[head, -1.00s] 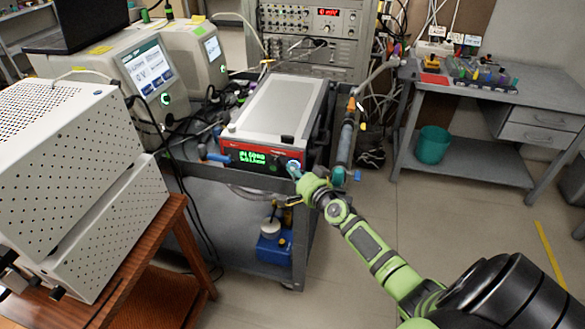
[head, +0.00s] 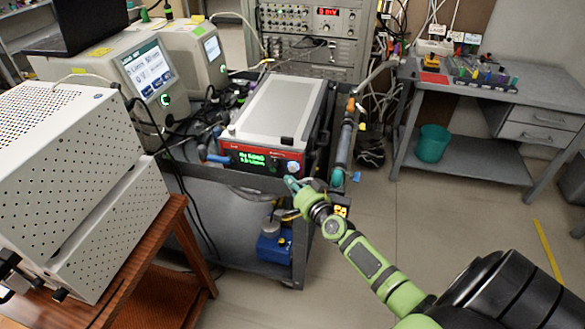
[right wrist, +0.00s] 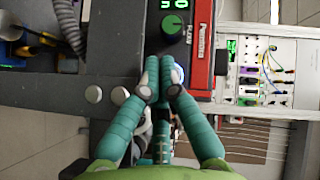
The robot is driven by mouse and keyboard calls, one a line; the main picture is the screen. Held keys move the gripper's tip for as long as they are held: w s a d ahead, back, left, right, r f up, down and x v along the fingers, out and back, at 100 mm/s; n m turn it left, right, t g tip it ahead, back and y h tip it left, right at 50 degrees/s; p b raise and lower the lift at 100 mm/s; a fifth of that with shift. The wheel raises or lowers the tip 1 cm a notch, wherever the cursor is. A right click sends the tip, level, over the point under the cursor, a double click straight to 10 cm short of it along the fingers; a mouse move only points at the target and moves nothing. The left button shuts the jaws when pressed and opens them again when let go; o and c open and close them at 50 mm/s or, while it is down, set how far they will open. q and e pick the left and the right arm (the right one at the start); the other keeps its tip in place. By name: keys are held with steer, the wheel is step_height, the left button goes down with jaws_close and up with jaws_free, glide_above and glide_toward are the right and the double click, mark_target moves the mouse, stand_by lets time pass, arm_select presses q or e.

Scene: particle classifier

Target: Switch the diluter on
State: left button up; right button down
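The red-fronted instrument with a pale grey lid (head: 275,108), which I take to be the diluter, stands on the grey cart. Its lit green display (head: 252,160) is on the front. A round blue-and-white button (head: 293,168) sits at the right end of that front. My right gripper (head: 291,184) is just below and in front of the button, apparently apart from it. In the right wrist view, its teal fingertips (right wrist: 160,92) are together with nothing seen between them. They partly hide the button (right wrist: 178,73), beside a green knob (right wrist: 172,25). My left gripper is not seen.
The cart's raised front rail (head: 235,178) lies below the instrument. White perforated cabinets (head: 75,180) are at the left. Open floor (head: 440,220) lies to the right, before a grey desk (head: 460,90).

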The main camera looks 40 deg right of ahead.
steer(key=s+a, duration=0.1)
steer(key=s+a+p, duration=0.1)
steer(key=a, duration=0.1)
steer(key=shift+s+r, duration=0.2)
steer(key=shift+s, duration=0.05)
stand_by(0.7)
steer(key=s+a+f+n+g, duration=0.25)
steer(key=s+f, duration=0.35)
steer(key=f, duration=0.3)
steer(key=s+a+f+n+g+y, duration=0.1)
steer(key=s+a+f+n+g, duration=0.15)
steer(key=s+f, duration=0.5)
steer(key=s+a+f+n+g, duration=0.2)
steer(key=s+f+g, duration=0.15)
steer(key=f, duration=0.75)
steer(key=s+a+f+n+g, duration=0.1)
steer(key=s+f, duration=0.3)
steer(key=s, duration=0.6)
steer(key=s+a+f+n+g, duration=0.2)
steer(key=s+f+n+g, duration=0.1)
steer(key=s, duration=0.7)
steer(key=s+a+f+n+g, duration=0.2)
steer(key=s+f+n+g, duration=0.1)
steer(key=s, duration=0.7)
step_height(320, 180, down, 2)
steer(key=shift+s+f+n, duration=0.15)
steer(key=shift+f+n, duration=0.05)
steer(key=shift+n, duration=0.5)
